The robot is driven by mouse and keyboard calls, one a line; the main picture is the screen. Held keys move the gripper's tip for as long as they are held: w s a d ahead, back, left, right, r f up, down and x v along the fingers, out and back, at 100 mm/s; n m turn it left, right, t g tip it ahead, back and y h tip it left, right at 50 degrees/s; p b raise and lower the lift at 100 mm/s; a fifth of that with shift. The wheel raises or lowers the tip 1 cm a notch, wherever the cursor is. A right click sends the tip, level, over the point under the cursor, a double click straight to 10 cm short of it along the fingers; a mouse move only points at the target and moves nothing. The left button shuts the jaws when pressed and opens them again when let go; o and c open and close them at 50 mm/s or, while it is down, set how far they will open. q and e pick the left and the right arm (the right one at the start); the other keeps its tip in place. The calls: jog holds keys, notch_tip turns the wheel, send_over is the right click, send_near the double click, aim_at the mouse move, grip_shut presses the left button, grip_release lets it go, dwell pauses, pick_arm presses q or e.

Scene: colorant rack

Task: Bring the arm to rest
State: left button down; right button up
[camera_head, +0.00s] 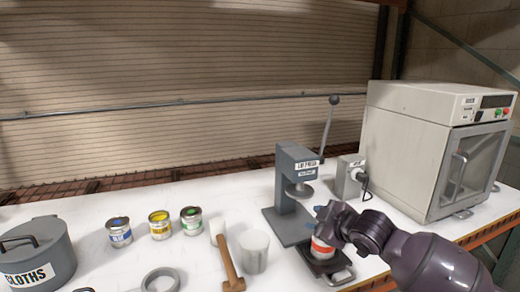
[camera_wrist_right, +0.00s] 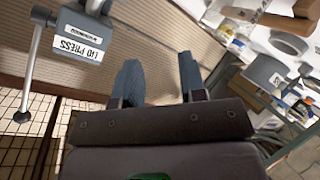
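My right arm comes in from the lower right in the head view. Its gripper (camera_head: 319,222) is at the lid press (camera_head: 295,180), in front of and partly over a red-labelled can (camera_head: 322,250). The can stands on a dark tray with a handle (camera_head: 330,269). In the right wrist view the two blue-grey fingers (camera_wrist_right: 160,82) are spread apart with nothing between them. The lid press head (camera_wrist_right: 82,38) shows upside down at the upper left there. My left gripper is not in view.
Blue (camera_head: 120,233), yellow (camera_head: 160,225) and green (camera_head: 191,221) cans stand left. A mallet (camera_head: 229,262), white cup (camera_head: 254,251), grey ring (camera_head: 160,279) and CLOTHS pot (camera_head: 36,255) are near the front. A large machine (camera_head: 420,145) stands right. The back left table (camera_head: 130,195) is clear.

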jog(key=s+d+f+m+h, duration=0.2)
jog(key=s+d+f+m, duration=0.2)
jog(key=s+f, duration=0.5)
jog(key=s+d+f+m+h, duration=0.2)
jog(key=s+d+f+m, duration=0.3)
jog(key=s+f, duration=0.5)
jog(key=s+d+f+m+h, duration=0.2)
jog(key=s+d+f+m, duration=0.2)
jog(key=s+f, duration=0.5)
jog(key=s, duration=0.5)
jog(key=shift+d+f+m+h, duration=0.15)
jog(key=shift+f+m+h, duration=0.15)
jog(key=shift+f+h, duration=0.1)
